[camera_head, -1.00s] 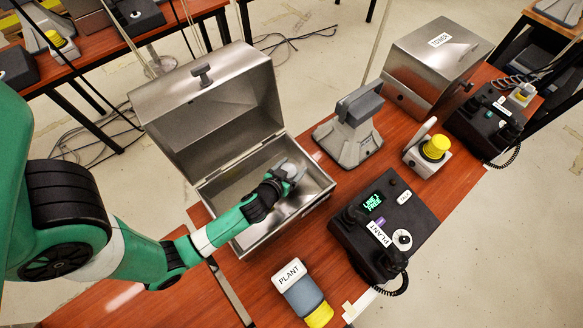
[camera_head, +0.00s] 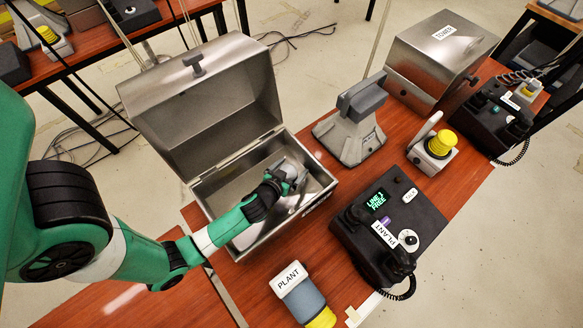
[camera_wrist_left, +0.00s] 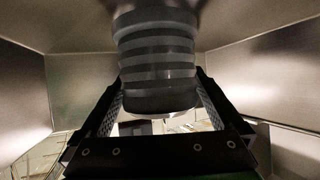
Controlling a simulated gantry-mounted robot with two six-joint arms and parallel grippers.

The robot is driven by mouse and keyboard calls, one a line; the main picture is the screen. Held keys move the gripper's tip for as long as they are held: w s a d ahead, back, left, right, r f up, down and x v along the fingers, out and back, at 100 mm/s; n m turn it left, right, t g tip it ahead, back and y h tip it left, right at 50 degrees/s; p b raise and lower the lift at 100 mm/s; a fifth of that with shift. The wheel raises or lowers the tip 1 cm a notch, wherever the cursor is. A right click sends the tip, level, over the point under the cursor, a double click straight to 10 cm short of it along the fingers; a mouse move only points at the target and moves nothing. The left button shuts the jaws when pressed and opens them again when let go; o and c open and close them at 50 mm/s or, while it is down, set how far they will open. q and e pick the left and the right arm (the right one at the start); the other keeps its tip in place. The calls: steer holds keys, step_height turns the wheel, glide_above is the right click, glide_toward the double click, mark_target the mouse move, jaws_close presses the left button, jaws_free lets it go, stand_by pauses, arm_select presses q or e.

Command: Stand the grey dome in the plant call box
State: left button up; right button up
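The plant call box (camera_head: 163,110) is the open metal box at the centre-left, its hinged lid tilted back. My left gripper (camera_head: 290,176) reaches down inside it, near its right end. In the left wrist view, the gripper (camera_wrist_left: 160,110) has its fingers on both sides of a grey ribbed round piece, the grey dome (camera_wrist_left: 157,60), and seems to press on it. The dome is mostly hidden by the gripper in the head view. I cannot tell whether it touches the box floor. My right gripper is not in view.
A grey-and-yellow piece with a PLANT label (camera_head: 303,292) lies at the front. A black phone unit (camera_head: 425,215) and a grey stand (camera_head: 350,135) are to the right. A yellow-topped device (camera_head: 440,145) and the closed TOWER box (camera_head: 440,60) stand beyond.

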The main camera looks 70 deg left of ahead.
arm_select(q)
steer(key=shift+r, duration=0.2)
steer(key=shift+s+d+r+p, duration=0.15)
steer(key=shift+s+d+p, duration=0.1)
steer(key=shift+p, duration=0.05)
steer(key=v, duration=1.1)
steer(key=shift+p, duration=0.45)
steer(key=shift+d, duration=0.1)
